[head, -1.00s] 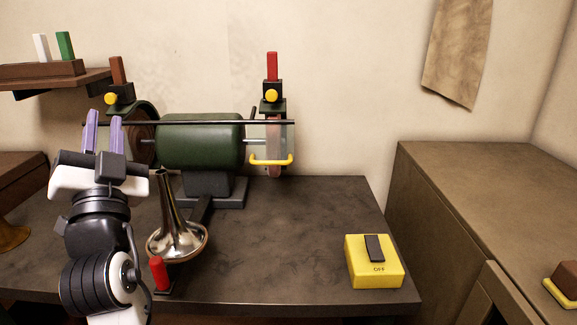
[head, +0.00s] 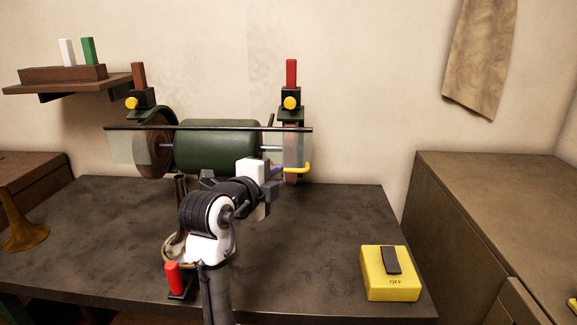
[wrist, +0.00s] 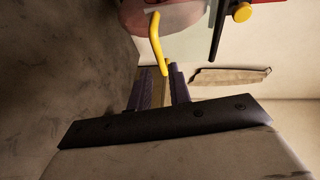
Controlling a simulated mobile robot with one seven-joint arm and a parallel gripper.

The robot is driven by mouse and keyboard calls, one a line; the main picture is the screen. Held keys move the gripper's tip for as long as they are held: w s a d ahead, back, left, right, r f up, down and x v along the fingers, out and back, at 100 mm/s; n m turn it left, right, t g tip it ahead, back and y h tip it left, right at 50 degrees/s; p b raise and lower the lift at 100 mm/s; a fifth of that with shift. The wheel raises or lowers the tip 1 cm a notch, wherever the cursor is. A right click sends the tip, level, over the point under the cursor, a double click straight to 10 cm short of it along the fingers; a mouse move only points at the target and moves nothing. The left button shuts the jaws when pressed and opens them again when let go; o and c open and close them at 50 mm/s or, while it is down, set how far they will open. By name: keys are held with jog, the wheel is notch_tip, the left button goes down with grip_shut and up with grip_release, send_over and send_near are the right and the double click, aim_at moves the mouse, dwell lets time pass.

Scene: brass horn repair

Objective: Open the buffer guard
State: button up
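The buffer (head: 215,148) is a green motor with a wheel at each end. Its guard is a clear panel (head: 297,145) in front of the right wheel, hanging from a dark rod (head: 210,128), with a yellow handle (head: 299,169) along its lower edge. My gripper (head: 279,168) is just left of the handle, fingers pointing right, largely hidden behind my wrist. In the wrist view the purple fingers (wrist: 158,76) are apart and the yellow handle (wrist: 156,38) reaches down to their tips; I cannot tell whether they touch. The guard panel hangs down.
A second clear panel (head: 127,149) hangs by the left wheel. A metal horn bell (head: 178,245) and a red-handled block (head: 173,279) stand at the bench front, partly behind my arm. The bench middle right is clear.

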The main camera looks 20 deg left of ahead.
aim_at(286, 171)
jog(key=p+x, duration=0.1)
jog(key=x, duration=0.5)
jog(key=shift+w, duration=0.25)
grip_shut()
